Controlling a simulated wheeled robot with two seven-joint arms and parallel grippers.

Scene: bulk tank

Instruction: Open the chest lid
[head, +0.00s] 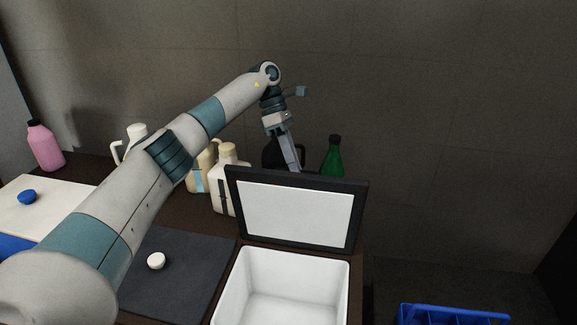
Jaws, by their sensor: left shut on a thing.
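The chest (287,287) stands at the front right of the dark table, with a white, empty-looking interior. Its lid (294,214), dark-rimmed with a white inner panel, stands raised and nearly upright at the back of the chest. My left arm reaches in from the left, over the table. My left gripper (293,160) points down behind the lid's top edge. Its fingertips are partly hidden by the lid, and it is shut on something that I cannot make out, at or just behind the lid. My right gripper is not in view.
Several bottles and jugs, among them a green bottle (332,157) and a cream jug (226,178), stand behind and left of the lid. A pink bottle (45,147) is far left. A white knob (156,261) lies on a dark mat (185,272). A blue crate (450,315) is lower right.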

